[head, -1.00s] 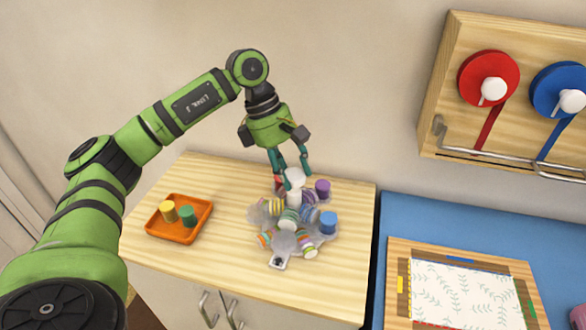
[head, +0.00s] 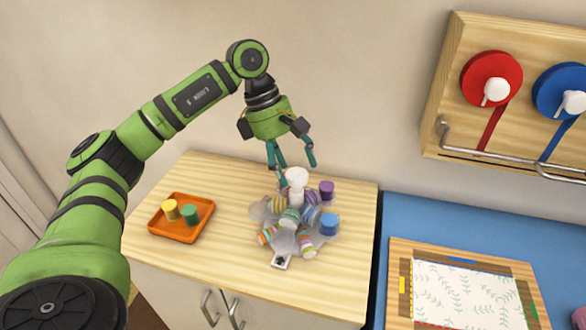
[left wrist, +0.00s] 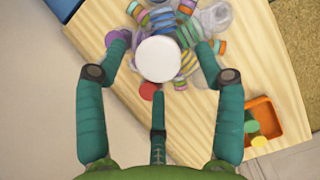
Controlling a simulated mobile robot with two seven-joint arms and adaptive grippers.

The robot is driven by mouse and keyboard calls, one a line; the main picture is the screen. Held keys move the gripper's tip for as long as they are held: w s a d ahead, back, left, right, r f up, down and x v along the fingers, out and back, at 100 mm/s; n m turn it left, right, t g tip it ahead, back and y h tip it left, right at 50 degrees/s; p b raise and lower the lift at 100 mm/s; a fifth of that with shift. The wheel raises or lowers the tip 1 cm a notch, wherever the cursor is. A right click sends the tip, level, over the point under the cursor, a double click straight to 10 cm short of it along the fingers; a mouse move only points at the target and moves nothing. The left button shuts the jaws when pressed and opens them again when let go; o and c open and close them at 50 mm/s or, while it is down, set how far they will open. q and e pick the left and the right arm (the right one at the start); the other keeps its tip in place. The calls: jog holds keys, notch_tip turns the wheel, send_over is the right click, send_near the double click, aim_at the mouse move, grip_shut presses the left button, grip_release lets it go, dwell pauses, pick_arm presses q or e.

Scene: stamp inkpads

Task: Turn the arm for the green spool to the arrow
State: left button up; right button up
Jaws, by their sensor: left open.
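A turntable with clear arms stands on the wooden cabinet, with a white knob (head: 297,177) at its middle. It holds several striped rolls, plus a purple spool (head: 326,190), a blue spool (head: 329,224) and a red spool (left wrist: 149,91). A white plate with a dark mark, perhaps the arrow (head: 281,262), lies at its front. The green spool (head: 190,215) stands in the orange tray, off the turntable. My left gripper (head: 290,164) is open, just above the knob, its fingers spread around it in the left wrist view (left wrist: 160,62). I cannot tell which arm is the green spool's.
The orange tray (head: 160,232) also holds a yellow spool (head: 170,210). Bare cabinet top (head: 235,215) lies between tray and turntable. At right are a blue worktop (head: 430,215), a framed patterned sheet (head: 465,295) and a wall board (head: 470,35) with red and blue reels.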

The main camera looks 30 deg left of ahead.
pick_arm(q)
jog(key=v, duration=1)
jog(key=shift+r, duration=0.2)
jog(key=shift+s, duration=0.1)
